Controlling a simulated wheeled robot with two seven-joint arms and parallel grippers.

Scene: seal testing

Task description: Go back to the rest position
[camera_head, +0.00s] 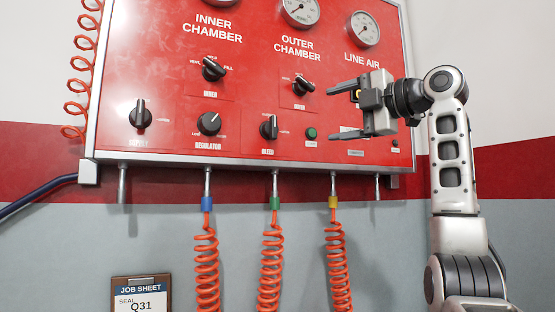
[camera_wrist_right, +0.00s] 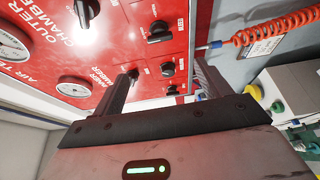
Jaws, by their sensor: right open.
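My right gripper (camera_head: 338,112) is at the right of the head view, in front of the lower right part of the red test panel (camera_head: 170,85). Its two fingers are spread apart and point left, with nothing between them. In the right wrist view the same gripper (camera_wrist_right: 163,83) has a gap between its dark fingers, and the panel's knobs show beyond. I cannot tell how far the fingertips are from the panel face. My left gripper is not in view.
The panel carries black knobs (camera_head: 209,123), a green button (camera_head: 311,133) and gauges (camera_head: 365,29). Orange coiled hoses (camera_head: 207,270) hang from its lower edge. A job sheet (camera_head: 141,294) reading Q31 is at lower left. In the right wrist view, pale equipment (camera_wrist_right: 291,92) stands at right.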

